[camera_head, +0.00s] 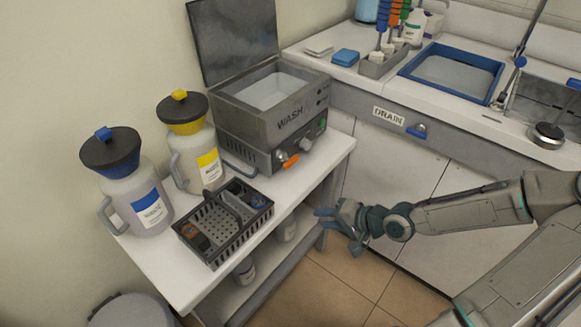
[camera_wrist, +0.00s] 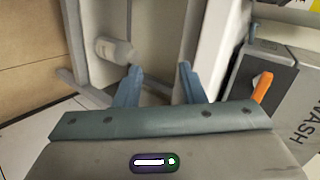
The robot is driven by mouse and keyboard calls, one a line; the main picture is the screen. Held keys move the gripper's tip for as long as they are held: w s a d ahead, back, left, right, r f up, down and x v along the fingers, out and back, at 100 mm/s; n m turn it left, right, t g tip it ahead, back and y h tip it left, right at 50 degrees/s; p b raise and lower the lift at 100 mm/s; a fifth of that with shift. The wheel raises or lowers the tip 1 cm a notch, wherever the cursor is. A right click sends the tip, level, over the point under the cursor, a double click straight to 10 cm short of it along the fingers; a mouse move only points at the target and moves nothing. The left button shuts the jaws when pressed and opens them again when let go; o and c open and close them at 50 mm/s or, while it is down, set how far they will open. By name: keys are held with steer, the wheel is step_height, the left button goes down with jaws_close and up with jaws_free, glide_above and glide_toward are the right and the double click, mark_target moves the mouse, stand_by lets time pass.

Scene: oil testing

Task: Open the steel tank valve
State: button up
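The steel tank (camera_head: 272,108), marked WASH, stands on the white side table with its lid raised. Its orange valve lever (camera_head: 291,162) is low on the front face, beside a grey knob (camera_head: 278,145). In the wrist view the orange lever (camera_wrist: 262,87) is at the right, outside my fingers, and part of the tank (camera_wrist: 290,110) shows at the right edge. My gripper (camera_head: 335,230) is open and empty, off the table's right edge, to the right of and below the lever. In the wrist view my gripper (camera_wrist: 160,70) has its two blue fingers apart with nothing between them.
On the side table (camera_head: 160,262) are a black basket (camera_head: 226,222), a blue-topped jug (camera_head: 148,212) and a yellow-topped jug (camera_head: 200,160). A white bottle (camera_wrist: 115,50) is on the lower shelf. A counter with a blue-rimmed basin (camera_head: 403,72) stands behind my arm.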

mark_target(294, 163)
steer(key=w+r+m+t+y+b, duration=0.25)
steer(key=r+t+y, duration=0.25)
steer(key=r, duration=0.5)
steer(key=x, duration=0.4)
steer(key=b+x, duration=0.1)
steer(key=x, duration=0.3)
steer(key=w+b+x, duration=0.1)
steer(key=x, duration=0.4)
steer(key=shift+d+f, duration=0.15)
steer(key=shift+d, duration=0.15)
jaws_close()
